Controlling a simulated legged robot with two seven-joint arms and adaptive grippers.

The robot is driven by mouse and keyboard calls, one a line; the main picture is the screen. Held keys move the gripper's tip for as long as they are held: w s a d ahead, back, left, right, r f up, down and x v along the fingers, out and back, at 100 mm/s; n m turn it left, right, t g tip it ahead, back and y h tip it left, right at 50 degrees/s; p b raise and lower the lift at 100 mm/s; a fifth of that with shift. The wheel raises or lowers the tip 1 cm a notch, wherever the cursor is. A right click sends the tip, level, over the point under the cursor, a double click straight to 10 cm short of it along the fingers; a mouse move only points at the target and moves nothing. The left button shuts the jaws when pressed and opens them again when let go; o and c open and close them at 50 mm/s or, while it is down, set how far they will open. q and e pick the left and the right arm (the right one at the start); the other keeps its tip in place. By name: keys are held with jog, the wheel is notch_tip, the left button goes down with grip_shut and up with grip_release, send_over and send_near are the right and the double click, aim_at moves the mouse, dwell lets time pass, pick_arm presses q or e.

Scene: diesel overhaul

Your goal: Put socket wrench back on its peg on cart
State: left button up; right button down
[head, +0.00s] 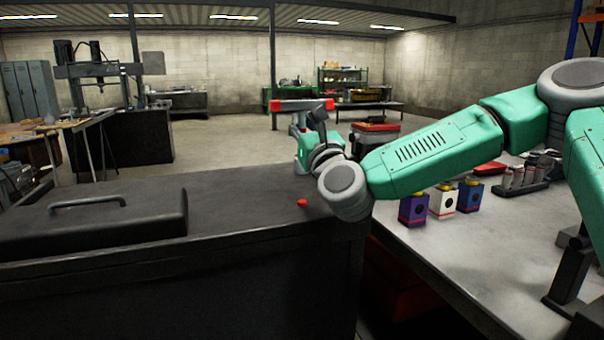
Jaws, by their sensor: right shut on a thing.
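My right gripper (318,120) shows small and dark beyond the grey wrist of my green right arm, over the far right part of the dark cart top (250,200). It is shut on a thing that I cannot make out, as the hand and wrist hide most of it. I cannot clearly pick out the socket wrench or its peg. A small red piece (302,203) shows on the cart top, left of the wrist. My left gripper is not in view.
A dark raised lid with a handle (88,202) fills the cart's left. On the right, a pale workbench (440,255) holds purple (413,210), white (443,202) and blue (469,196) boxes and a rack (522,178).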

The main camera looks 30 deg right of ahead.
notch_tip(320, 180, down, 7)
jog(key=shift+r+b, duration=0.15)
jog(key=shift+b, duration=0.3)
jog(key=shift+f+b, duration=0.5)
jog(key=shift+b, duration=0.2)
jog(key=c, duration=1.7)
grip_release()
jog(key=shift+r, duration=0.15)
